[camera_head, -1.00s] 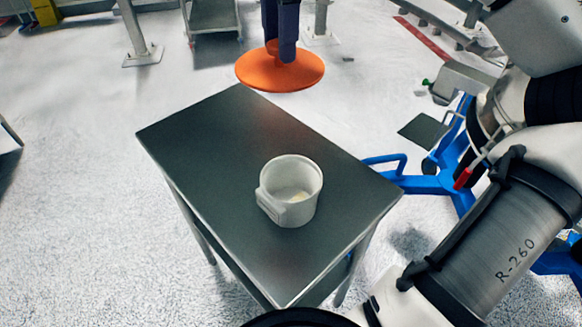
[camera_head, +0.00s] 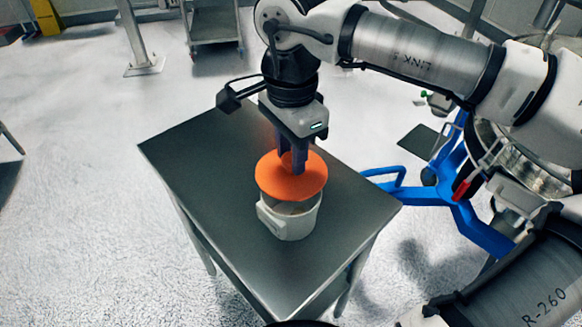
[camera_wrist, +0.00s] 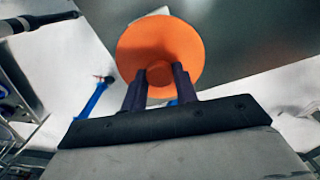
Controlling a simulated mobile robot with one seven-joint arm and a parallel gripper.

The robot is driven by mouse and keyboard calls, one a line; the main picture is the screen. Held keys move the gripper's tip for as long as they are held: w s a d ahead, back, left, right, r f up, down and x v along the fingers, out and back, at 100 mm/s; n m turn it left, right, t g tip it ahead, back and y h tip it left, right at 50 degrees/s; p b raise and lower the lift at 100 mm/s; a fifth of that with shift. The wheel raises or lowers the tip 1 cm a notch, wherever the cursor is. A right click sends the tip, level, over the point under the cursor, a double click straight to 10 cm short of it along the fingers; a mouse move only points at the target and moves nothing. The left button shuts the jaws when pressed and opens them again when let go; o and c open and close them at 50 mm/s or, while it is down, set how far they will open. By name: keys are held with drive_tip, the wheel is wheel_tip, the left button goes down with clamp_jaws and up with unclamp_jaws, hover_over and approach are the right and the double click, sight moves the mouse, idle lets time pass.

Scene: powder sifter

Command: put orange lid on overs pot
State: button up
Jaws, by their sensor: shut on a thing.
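The orange lid (camera_head: 275,184) is a round disc with a knob, and my gripper (camera_head: 292,168) is shut on that knob from above. In the wrist view the lid (camera_wrist: 160,40) sits between the two dark fingers (camera_wrist: 160,80) and covers most of what lies beyond it. The lid is above the pot, with part of the open mouth showing below the lid's near edge. The lid looks a little tilted and apart from the rim at the front; the far rim is hidden.
The dark metal table (camera_head: 190,150) is otherwise clear around the pot. A blue wheeled frame (camera_head: 480,235) stands on the floor to the right. A metal cart (camera_head: 213,30) and a post (camera_head: 133,35) stand at the back.

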drive_tip(key=shift+f, duration=2.25)
drive_tip(key=shift+f, duration=0.25)
drive_tip(key=o, duration=0.9)
drive_tip(key=shift+o, duration=0.2)
drive_tip(key=shift+r, duration=0.1)
wheel_tip(320, 180, up, 12)
drive_tip(key=shift+r+b, duration=0.1)
drive_tip(key=shift+b, duration=0.35)
drive_tip(key=shift+r, duration=0.1)
